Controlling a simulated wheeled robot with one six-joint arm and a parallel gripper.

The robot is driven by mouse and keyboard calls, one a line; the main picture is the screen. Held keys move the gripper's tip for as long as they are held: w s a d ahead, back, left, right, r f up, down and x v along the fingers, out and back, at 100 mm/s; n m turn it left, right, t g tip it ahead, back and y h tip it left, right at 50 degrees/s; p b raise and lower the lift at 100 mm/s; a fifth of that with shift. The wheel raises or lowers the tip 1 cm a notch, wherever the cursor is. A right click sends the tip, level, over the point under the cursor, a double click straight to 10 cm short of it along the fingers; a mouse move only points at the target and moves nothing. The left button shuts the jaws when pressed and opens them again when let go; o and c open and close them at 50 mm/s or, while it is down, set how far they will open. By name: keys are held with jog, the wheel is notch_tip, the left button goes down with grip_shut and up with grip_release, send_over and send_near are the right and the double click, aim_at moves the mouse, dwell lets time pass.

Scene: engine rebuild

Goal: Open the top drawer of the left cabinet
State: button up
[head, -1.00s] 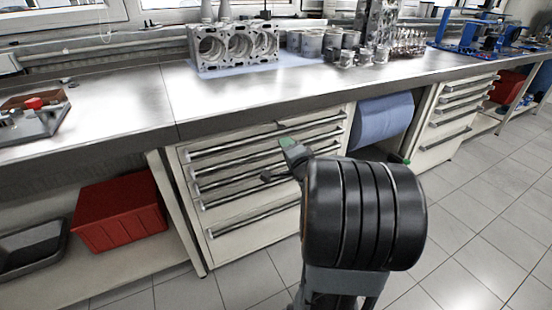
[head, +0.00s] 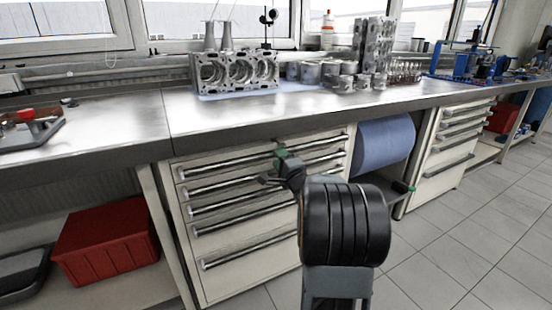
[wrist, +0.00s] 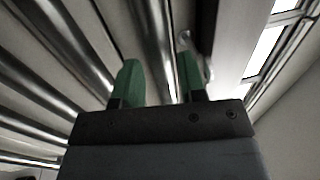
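The left cabinet (head: 238,262) stands under the workbench, a cream unit with several stacked drawers and long metal bar handles. Its top drawer (head: 220,160) looks shut, with its bar handle (head: 232,163) running across the front. My gripper (head: 277,160) is at the right part of that handle; my arm hides part of the cabinet's right side. In the wrist view, the green fingertips (wrist: 161,80) are apart, and a metal bar (wrist: 147,35) passes between them. I cannot tell whether either finger touches it.
The workbench (head: 130,125) overhangs the cabinet and carries an engine block (head: 235,72) and other metal parts. A red bin (head: 105,240) sits on the lower shelf at left. A blue roll (head: 383,145) hangs right of the cabinet. Tiled floor (head: 465,220) is clear at right.

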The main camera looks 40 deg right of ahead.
jog(key=shift+b+x, duration=0.3)
jog(key=shift+x, duration=1.3)
grip_shut()
